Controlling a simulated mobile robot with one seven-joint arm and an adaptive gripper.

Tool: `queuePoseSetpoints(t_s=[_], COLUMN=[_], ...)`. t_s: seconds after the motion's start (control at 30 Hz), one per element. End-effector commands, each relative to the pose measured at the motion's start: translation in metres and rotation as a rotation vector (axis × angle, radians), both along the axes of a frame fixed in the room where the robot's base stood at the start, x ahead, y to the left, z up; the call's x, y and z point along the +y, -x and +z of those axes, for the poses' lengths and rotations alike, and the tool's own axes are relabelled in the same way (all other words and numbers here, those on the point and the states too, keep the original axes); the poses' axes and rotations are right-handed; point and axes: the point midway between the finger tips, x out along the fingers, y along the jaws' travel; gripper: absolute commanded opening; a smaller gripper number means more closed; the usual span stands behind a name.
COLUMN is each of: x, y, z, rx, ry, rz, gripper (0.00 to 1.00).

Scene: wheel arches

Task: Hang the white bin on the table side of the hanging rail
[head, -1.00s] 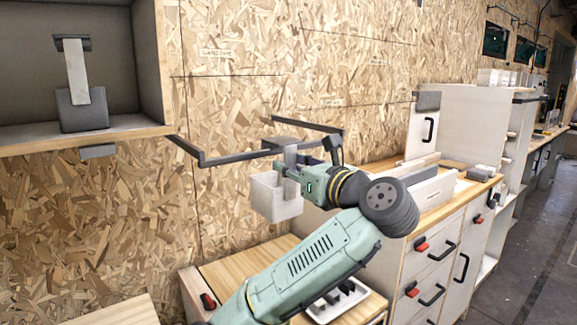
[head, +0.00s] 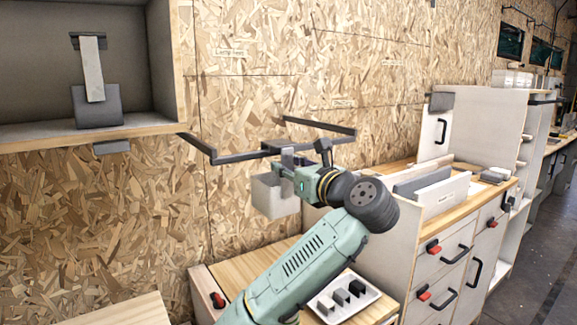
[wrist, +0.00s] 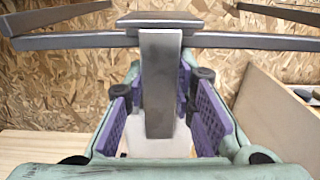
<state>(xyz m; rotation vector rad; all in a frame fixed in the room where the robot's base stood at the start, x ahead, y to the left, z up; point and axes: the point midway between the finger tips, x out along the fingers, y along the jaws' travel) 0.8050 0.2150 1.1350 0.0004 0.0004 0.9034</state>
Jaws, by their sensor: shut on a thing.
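The white bin (head: 270,198) hangs upright from my gripper (head: 292,180), just under the dark hanging rail (head: 236,157). The rail juts from the wall. My gripper is shut on the bin; in the wrist view its purple fingers (wrist: 160,115) flank the bin's grey upright strap (wrist: 160,85). The strap's flat hook top (wrist: 160,19) is level with or just above the rail's front bar (wrist: 235,41). I cannot tell whether the hook rests on the bar. The bin's lower body is mostly hidden in the wrist view.
Below my arm is a wooden table (head: 250,268) with a white tray (head: 345,300) of small blocks. A drawer cabinet (head: 440,270) stands at right.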

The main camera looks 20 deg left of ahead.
Motion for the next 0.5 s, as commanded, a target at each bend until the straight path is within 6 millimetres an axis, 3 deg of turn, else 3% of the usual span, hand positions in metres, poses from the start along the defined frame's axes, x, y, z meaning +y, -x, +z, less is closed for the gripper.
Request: queuePoseSetpoints(t_s=[0.4, 0.43, 0.5], x=[0.0, 0.0, 0.0], y=[0.0002, 0.0002, 0.0002], z=[-0.0031, -0.0031, -0.0031], rx=[-0.001, -0.001, -0.001], ry=[0.0, 0.0, 0.0], rz=[0.0, 0.0, 0.0], gripper=[0.0, 0.24, 0.29])
